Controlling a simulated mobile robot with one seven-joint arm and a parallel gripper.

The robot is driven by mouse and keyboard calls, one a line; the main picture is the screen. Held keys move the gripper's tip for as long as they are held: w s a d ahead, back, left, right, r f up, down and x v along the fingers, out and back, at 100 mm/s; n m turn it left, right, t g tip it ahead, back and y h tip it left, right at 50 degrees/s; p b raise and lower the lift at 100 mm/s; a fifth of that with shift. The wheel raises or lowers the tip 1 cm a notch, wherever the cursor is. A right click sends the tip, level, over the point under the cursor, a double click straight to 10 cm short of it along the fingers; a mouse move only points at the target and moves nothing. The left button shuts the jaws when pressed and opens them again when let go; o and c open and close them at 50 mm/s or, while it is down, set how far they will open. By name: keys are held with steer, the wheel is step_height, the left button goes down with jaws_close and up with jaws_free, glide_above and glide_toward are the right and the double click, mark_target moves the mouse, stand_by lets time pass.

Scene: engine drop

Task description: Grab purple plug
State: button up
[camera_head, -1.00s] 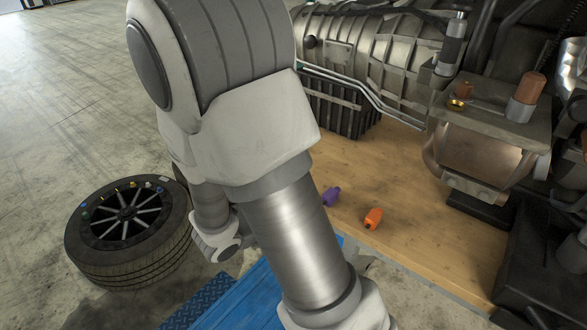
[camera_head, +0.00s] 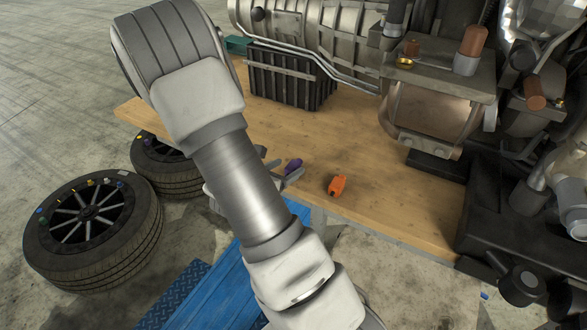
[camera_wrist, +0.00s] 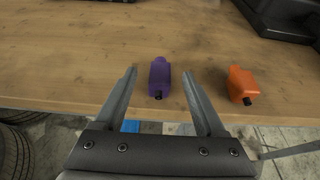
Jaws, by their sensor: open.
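The purple plug (camera_wrist: 159,78) lies on the wooden table near its front edge. My gripper is open and empty.
An orange plug (camera_head: 338,185) lies on the wooden table (camera_head: 400,205) to the right of the purple one. It also shows in the wrist view (camera_wrist: 241,84). A large engine (camera_head: 430,105) stands behind and right. Tires (camera_head: 95,270) lie on the floor at left.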

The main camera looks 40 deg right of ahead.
mark_target(290, 168)
steer(key=x, duration=0.4)
steer(key=shift+d+f, duration=0.25)
steer(key=shift+f, duration=0.2)
jaws_close()
